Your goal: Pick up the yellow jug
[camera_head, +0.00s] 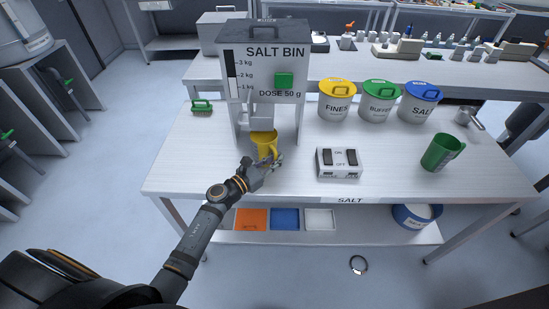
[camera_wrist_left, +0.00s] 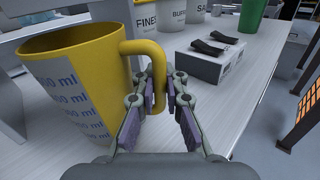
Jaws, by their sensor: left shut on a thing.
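The yellow jug (camera_head: 262,143) stands upright at the foot of the salt bin (camera_head: 265,62), under its spout, on the white table. In the left wrist view the jug (camera_wrist_left: 100,60) fills the left side, with ml marks on a pale label and its handle toward my gripper. My left gripper (camera_head: 268,163) is at the jug's handle. In the left wrist view its fingers (camera_wrist_left: 160,100) stand on both sides of the handle and are shut on it. Whether the jug touches the table is hard to tell. My right gripper is not in view.
A switch box (camera_head: 339,163) stands right of the jug. A green jug (camera_head: 442,152) is at the table's right. Tubs marked FINES (camera_head: 336,107), BUFFER (camera_head: 378,108) and SALT (camera_head: 418,110) stand behind. A green brush (camera_head: 202,106) lies at left. The front left tabletop is clear.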

